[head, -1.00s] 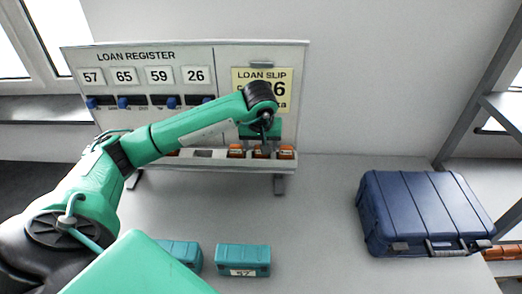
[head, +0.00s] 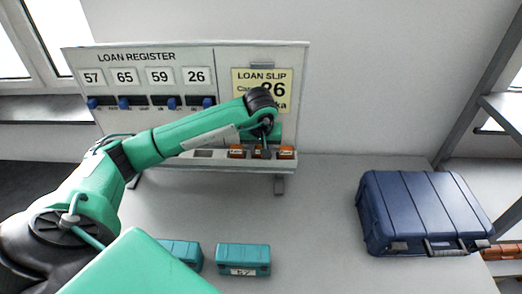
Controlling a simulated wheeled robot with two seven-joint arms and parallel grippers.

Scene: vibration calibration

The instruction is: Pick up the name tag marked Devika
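Several orange name tags stand on the ledge of the white loan register board. One tag (head: 236,152) is on the left, one (head: 258,154) is in the middle, and one (head: 285,153) is on the right. Their lettering is too small to read, so I cannot tell which is marked Devika. My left gripper (head: 264,143) points down at the middle tag and partly covers it. Its fingers are too small and dark to tell whether they are open, shut or touching the tag. My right gripper is out of view.
The board (head: 150,58) carries number cards and blue-tabbed hooks. A yellow loan slip (head: 285,82) is partly hidden by my arm. Teal boxes (head: 243,258) sit at the front and a blue case (head: 420,210) at the right. The table between is clear.

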